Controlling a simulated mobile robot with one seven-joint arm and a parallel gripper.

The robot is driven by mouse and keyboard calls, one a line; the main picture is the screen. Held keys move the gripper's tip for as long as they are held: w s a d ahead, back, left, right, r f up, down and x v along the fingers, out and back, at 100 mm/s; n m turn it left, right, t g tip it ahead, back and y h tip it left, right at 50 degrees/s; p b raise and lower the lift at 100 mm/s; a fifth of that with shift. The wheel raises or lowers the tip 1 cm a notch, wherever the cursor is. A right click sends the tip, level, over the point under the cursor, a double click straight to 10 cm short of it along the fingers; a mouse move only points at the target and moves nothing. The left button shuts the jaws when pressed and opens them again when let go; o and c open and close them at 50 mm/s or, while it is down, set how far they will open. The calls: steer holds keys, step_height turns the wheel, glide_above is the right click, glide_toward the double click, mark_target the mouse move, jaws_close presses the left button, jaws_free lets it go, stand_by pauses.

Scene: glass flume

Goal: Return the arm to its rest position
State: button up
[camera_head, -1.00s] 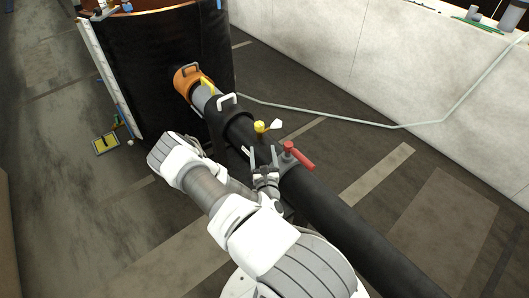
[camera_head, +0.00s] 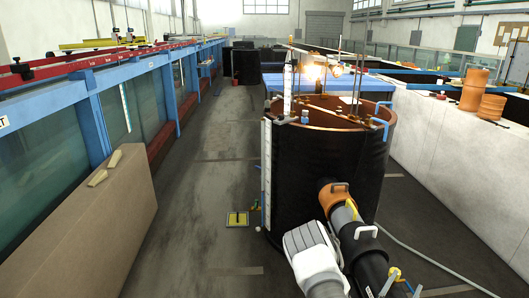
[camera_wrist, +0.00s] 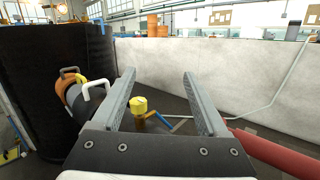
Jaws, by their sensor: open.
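My arm (camera_head: 315,262) shows at the bottom of the head view, its white-and-grey elbow left of the black pipe (camera_head: 371,270). The gripper itself is below that view. In the wrist view my gripper (camera_wrist: 159,75) is open, its two grey fingers apart with nothing held between them. A yellow-knobbed valve (camera_wrist: 139,105) with a blue lever shows in the gap, beyond the fingers. A red bar (camera_wrist: 275,152), seemingly the red valve handle, lies close at the lower right. I cannot tell its exact distance from the gripper.
A large black tank (camera_head: 310,170) stands ahead, joined to the pipe by an orange collar (camera_head: 335,198). A white wall (camera_head: 450,150) runs along the right. A beige board (camera_head: 85,230) and blue-framed glass flume (camera_head: 95,115) stand left.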

steer(key=s+d+r+m+g+h, duration=0.1)
steer(key=s+r+m+g+h, duration=0.2)
steer(key=r+m+g, duration=0.35)
steer(key=s+d+r+m+g+h, duration=0.1)
steer(key=s+r+m+g+h, duration=0.2)
steer(key=r+m+g, duration=0.35)
steer(key=s+a+r+m+g+y, duration=0.3)
steer(key=s+r+m+g+y, duration=0.2)
steer(key=s+r+m, duration=0.25)
steer(key=s+a+r+m+t+y, duration=0.1)
steer(key=s+a+r+t+y, duration=0.2)
steer(key=a+y, duration=0.2)
steer(key=s+a+r+m+t+y, duration=0.2)
steer(key=a+y, duration=0.3)
steer(key=a, duration=0.7)
steer(key=s+a+r+m+t+y, duration=0.2)
steer(key=s+a+r+t+y, duration=0.1)
steer(key=a, duration=0.6)
steer(key=shift+s+a+r+t+y, duration=0.2)
steer(key=shift+s+r+t+y, duration=0.2)
steer(key=shift+r+t+y, duration=0.65)
steer(key=shift+f, duration=0.1)
steer(key=c, duration=0.4)
steer(key=shift+d, duration=0.1)
steer(key=shift+d, duration=0.1)
